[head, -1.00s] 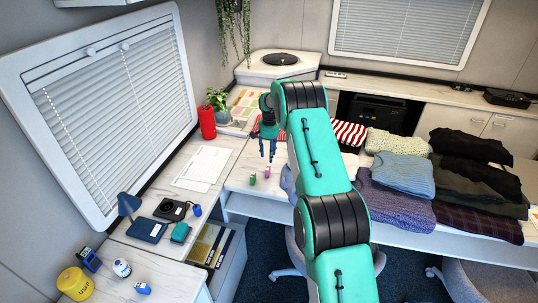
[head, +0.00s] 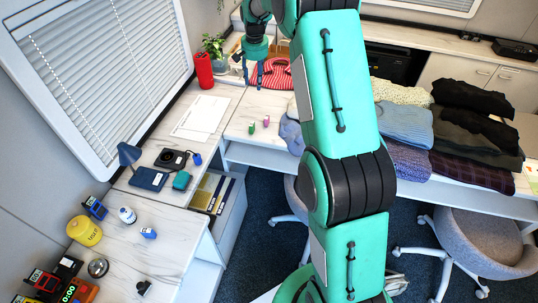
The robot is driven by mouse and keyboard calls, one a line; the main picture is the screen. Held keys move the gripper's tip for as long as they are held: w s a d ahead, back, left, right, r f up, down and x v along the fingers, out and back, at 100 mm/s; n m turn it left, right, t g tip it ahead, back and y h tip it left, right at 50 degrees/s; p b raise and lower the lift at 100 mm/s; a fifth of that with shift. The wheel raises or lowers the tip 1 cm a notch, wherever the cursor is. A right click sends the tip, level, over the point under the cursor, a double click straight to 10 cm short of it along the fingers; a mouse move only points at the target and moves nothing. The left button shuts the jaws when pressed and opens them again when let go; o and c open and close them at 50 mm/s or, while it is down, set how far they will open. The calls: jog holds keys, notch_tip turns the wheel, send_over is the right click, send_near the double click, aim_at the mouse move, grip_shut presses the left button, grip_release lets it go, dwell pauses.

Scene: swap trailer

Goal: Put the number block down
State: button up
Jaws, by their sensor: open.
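My gripper (head: 253,74) hangs over the far desk with its blue fingers pointing down, apart and with nothing visible between them. A small green piece (head: 252,128) and a small pink piece (head: 266,121) stand close together on the white desk (head: 238,124), nearer to me than the gripper. They are too small to tell whether either is the number block. I cannot pick out a number block with certainty. A red striped cloth (head: 272,73) lies just behind and to the right of the fingers.
A red cylinder (head: 204,70) and a plant (head: 214,45) stand left of the gripper. Paper sheets (head: 200,117) lie on the left desk. Folded clothes (head: 405,124) fill the right side. Chairs (head: 480,240) stand below. The left desk's lower part holds a yellow pot (head: 84,231) and several devices.

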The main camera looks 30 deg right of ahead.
jog(key=s+a+r+n+t, duration=0.1)
jog(key=s+a+r+n, duration=0.1)
jog(key=s+a+r, duration=0.7)
jog(key=s+a+r+n+t, duration=0.1)
jog(key=s+a+r, duration=0.5)
jog(key=s+r, duration=0.6)
jog(key=s+a+f+n, duration=0.1)
jog(key=s+a, duration=0.2)
jog(key=s, duration=0.7)
jog(key=s+a+n+t, duration=0.1)
jog(key=s+a, duration=0.1)
jog(key=s, duration=0.8)
jog(key=s+a+f+n+t, duration=0.1)
jog(key=s+a+n, duration=0.1)
jog(key=s, duration=0.8)
jog(key=shift+s+a+f, duration=0.2)
jog(key=shift+a+f, duration=0.15)
jog(key=shift+a, duration=0.45)
